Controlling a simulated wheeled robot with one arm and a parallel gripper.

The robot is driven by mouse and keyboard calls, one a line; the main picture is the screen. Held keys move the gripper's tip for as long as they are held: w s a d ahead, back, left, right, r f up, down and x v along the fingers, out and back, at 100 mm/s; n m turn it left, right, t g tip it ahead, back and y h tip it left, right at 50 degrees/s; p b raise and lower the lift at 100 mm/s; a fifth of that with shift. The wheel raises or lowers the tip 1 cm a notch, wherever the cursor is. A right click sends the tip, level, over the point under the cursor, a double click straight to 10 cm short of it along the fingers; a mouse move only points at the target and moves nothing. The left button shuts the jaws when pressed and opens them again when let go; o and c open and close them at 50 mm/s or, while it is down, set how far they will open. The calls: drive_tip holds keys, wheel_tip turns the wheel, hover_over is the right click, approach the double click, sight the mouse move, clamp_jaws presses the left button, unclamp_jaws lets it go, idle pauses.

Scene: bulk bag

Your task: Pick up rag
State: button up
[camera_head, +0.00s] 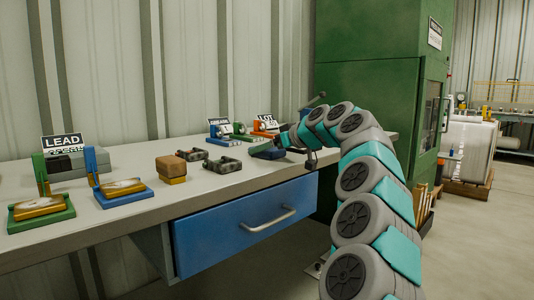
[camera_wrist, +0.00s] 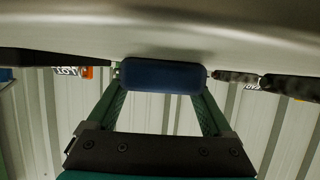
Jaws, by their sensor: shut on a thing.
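The rag appears to be the dark blue, rounded bundle (camera_wrist: 160,75) between my fingers in the wrist view. My gripper (camera_wrist: 161,80) is shut on it, with one green finger at each side. In the head view my gripper (camera_head: 279,146) reaches down to the workbench (camera_head: 110,226) near its right end, and the dark rag (camera_head: 266,152) shows just left of it. The wrist view is inverted, with the bench surface along the top. I cannot tell whether the rag touches the bench.
Two dark clamp-like parts (camera_head: 222,165) and a brown block (camera_head: 172,168) lie left of the gripper. Green (camera_head: 41,217) and blue (camera_head: 122,194) fixtures stand at the left. A blue drawer (camera_head: 245,222) is under the bench. A green cabinet (camera_head: 368,100) stands behind my arm.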

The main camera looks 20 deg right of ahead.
drive_tip(key=c, duration=0.5)
drive_tip(key=shift+r, duration=0.15)
